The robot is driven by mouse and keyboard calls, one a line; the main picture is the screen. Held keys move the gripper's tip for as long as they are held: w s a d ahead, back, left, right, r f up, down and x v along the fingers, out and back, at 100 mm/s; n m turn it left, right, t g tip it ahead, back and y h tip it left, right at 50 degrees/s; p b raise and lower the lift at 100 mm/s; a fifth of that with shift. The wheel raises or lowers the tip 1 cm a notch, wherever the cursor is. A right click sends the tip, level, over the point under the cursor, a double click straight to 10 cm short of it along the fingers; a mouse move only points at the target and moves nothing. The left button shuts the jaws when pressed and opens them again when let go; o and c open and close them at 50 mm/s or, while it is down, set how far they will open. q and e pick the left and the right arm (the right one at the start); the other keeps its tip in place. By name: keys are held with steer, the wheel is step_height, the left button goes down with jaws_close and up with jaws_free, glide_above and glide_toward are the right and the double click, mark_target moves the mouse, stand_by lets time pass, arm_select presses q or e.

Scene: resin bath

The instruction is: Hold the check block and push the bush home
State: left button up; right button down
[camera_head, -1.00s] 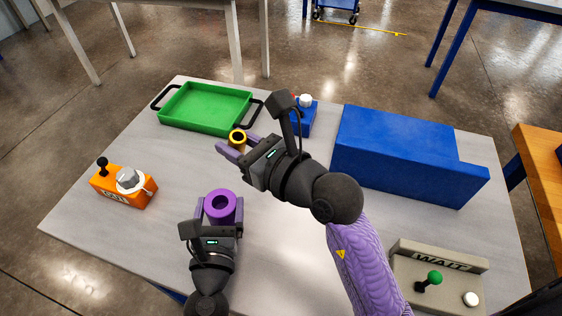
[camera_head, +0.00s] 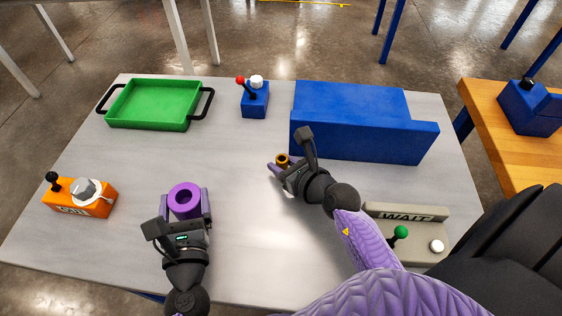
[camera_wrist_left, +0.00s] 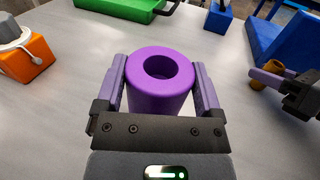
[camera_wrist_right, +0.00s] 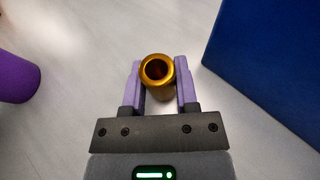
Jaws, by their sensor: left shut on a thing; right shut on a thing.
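The check block (camera_head: 185,199) is a purple cylinder with a round hole in its top. It stands upright between the fingers of my left gripper (camera_head: 187,208), which is shut on it; it also shows in the left wrist view (camera_wrist_left: 160,90). The bush (camera_head: 283,159) is a small gold hollow cylinder. My right gripper (camera_head: 281,168) is shut on it, to the right of the block and apart from it. In the right wrist view the bush (camera_wrist_right: 158,78) sits between the fingertips with its open end facing the camera.
A blue stepped block (camera_head: 350,120) stands just behind the right gripper. A green tray (camera_head: 152,105), a blue joystick box (camera_head: 255,100), an orange box with a knob (camera_head: 80,198) and a grey WAIT panel (camera_head: 408,213) are around the table. The table middle is clear.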

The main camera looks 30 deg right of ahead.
steer(key=shift+c, duration=1.8)
jaws_free()
